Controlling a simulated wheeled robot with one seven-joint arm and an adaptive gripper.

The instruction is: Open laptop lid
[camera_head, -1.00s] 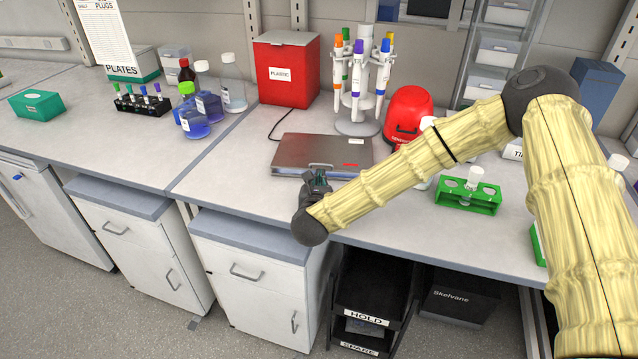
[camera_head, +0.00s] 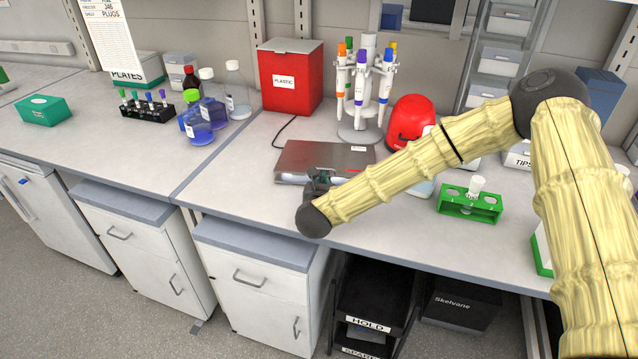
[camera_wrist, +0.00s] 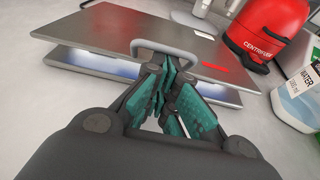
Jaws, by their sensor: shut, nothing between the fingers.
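The laptop (camera_head: 316,160) is a flat grey device on the bench, with its lid slightly raised. In the wrist view its lid (camera_wrist: 110,28) stands a little above the base (camera_wrist: 75,60), with a bright gap along the front. A grey handle (camera_wrist: 165,50) sticks out from the lid's front edge. My gripper (camera_head: 318,182) is at the laptop's front edge. In the wrist view my gripper (camera_wrist: 168,78) is shut with its teal-padded fingers together, right at the handle and the gap. Whether the fingertips touch the lid is hidden.
A red centrifuge (camera_head: 408,122) and a pipette stand (camera_head: 360,133) are behind and right of the laptop. A red plastic bin (camera_head: 290,78) is behind it. A water bottle (camera_wrist: 300,98) stands close right. A green tube rack (camera_head: 468,205) is farther right. Bench left of the laptop is clear.

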